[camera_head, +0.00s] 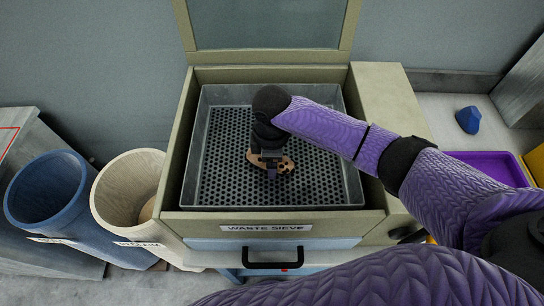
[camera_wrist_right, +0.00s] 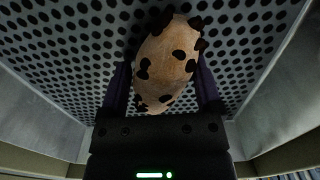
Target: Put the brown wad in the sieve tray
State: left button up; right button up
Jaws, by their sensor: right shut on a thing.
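The brown wad (camera_wrist_right: 165,66) is tan-brown with dark spots. My right gripper (camera_wrist_right: 165,85) is shut on it, with one finger on each side. In the head view the wad (camera_head: 285,165) shows partly under my right gripper (camera_head: 270,165), over the perforated floor of the sieve tray (camera_head: 215,165). The tray is a grey metal box with a holed bottom, set in a cabinet labelled "WASTE SIEVE". The wad is inside the tray's walls; I cannot tell whether it touches the floor. The left gripper is not in view.
The sieve cabinet's lid (camera_head: 268,25) stands open behind the tray. A blue bin (camera_head: 50,205) and a cream bin (camera_head: 125,195) stand at left. At right are a purple tray (camera_head: 490,165) and a blue lump (camera_head: 468,120). My right arm spans the right side.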

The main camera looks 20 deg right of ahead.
jog(key=o, duration=1)
jog(key=shift+o, duration=0.2)
jog(key=shift+r, duration=0.1)
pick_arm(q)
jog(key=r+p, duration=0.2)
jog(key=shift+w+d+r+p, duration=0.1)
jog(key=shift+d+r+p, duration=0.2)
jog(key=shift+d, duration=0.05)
pick_arm(e)
notch_tip(320, 180, up, 12)
